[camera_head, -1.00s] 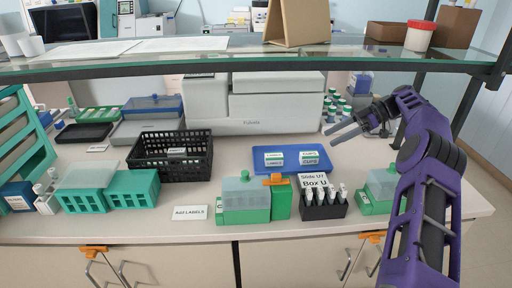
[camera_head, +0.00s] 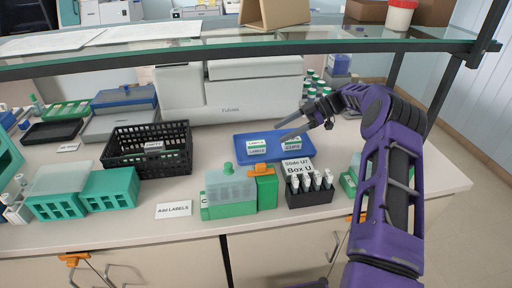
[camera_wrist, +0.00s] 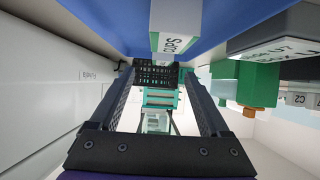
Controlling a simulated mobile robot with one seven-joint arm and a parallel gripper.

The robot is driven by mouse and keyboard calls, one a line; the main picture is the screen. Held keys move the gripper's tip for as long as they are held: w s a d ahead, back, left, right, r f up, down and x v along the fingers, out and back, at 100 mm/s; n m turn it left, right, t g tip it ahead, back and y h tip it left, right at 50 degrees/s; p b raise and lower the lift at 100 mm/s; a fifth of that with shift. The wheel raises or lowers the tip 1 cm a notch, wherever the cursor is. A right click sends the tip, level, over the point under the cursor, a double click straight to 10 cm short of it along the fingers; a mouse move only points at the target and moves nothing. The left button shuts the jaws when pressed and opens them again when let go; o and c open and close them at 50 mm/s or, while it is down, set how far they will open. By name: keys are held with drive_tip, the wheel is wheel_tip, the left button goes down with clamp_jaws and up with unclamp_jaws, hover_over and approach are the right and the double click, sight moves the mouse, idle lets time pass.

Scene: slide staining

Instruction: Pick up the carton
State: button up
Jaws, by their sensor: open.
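I cannot tell which one the task means. My gripper (camera_head: 286,130) is open and empty, just above and behind the right carton, its fingers pointing left. In the wrist view my gripper (camera_wrist: 160,72) has its two fingers spread with nothing between them. One white carton (camera_wrist: 175,28) shows upside down at the top of that view, beyond the fingertips.
A glass shelf (camera_head: 200,52) spans above the bench. The grey machine (camera_head: 230,95) stands behind the tray. A black basket (camera_head: 150,155) stands left.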

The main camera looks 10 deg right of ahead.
sight(262, 142)
drive_tip(key=x, duration=0.3)
drive_tip(key=shift+a+f, duration=0.1)
drive_tip(key=shift+a, duration=0.2)
drive_tip(key=shift+s+p+x, duration=0.15)
drive_tip(key=shift+p+x, duration=0.1)
drive_tip(key=shift+x, duration=1.1)
drive_tip(key=shift+s+p+x, duration=0.1)
drive_tip(key=shift+p+x, duration=0.15)
drive_tip(key=shift+x, duration=1.1)
drive_tip(key=shift+a, duration=0.15)
drive_tip(key=shift+c, duration=0.3)
clamp_jaws()
